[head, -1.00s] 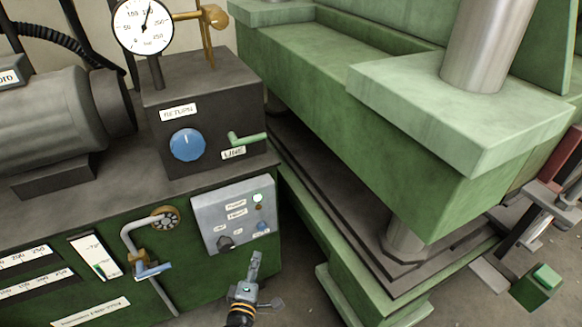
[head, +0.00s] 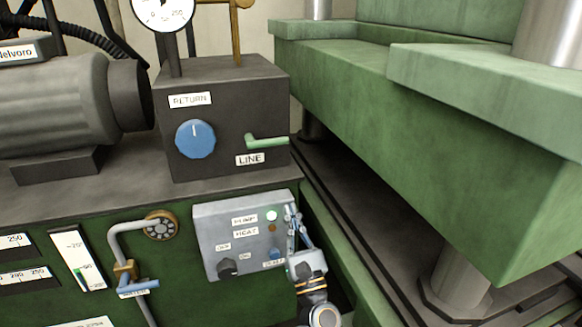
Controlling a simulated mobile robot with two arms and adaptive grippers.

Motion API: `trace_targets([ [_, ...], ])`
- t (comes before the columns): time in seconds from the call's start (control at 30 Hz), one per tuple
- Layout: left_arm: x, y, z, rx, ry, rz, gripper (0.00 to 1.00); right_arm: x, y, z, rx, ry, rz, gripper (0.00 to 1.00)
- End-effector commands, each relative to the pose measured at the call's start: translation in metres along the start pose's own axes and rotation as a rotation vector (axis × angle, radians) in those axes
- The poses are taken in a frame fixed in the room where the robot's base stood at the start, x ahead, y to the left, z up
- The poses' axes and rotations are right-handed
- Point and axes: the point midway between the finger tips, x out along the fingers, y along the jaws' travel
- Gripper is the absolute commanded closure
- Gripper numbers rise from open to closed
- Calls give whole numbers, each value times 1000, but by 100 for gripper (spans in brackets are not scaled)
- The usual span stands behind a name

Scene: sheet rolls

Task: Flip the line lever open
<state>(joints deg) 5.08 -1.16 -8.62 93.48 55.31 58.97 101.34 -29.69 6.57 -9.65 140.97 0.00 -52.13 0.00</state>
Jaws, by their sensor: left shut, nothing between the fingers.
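The line lever (head: 266,142) is a green handle on the front of the dark valve block (head: 225,105). It points sideways to the right, above the LINE label (head: 250,159). My left gripper (head: 291,212) is shut and empty. It is below the lever, at the right edge of the grey control panel (head: 225,215). It is apart from the lever; whether it touches the panel I cannot tell. My right gripper is not in view.
A blue RETURN knob (head: 195,139) sits left of the lever. A pressure gauge (head: 163,12) and a brass fitting (head: 236,25) stand on the block. The green press (head: 440,130) fills the right side. A blue-handled valve (head: 138,287) is at lower left.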

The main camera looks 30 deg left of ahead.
Motion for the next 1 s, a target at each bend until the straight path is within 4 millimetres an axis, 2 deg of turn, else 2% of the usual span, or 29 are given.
trace_targets([
  [0.27, 1, 0, 1, 3, 0, -1, 100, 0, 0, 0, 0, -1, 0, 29],
  [0.37, 7, 0, 1, 3, -2, -1, 100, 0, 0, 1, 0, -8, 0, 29],
  [0.47, 20, 0, 1, 5, -3, -1, 100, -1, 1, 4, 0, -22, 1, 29],
  [0.87, 104, -1, 2, 4, -3, -1, 100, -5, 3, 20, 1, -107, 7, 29],
  [1.0, 118, -1, 18, 2, -1, -1, 100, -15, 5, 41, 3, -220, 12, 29],
])
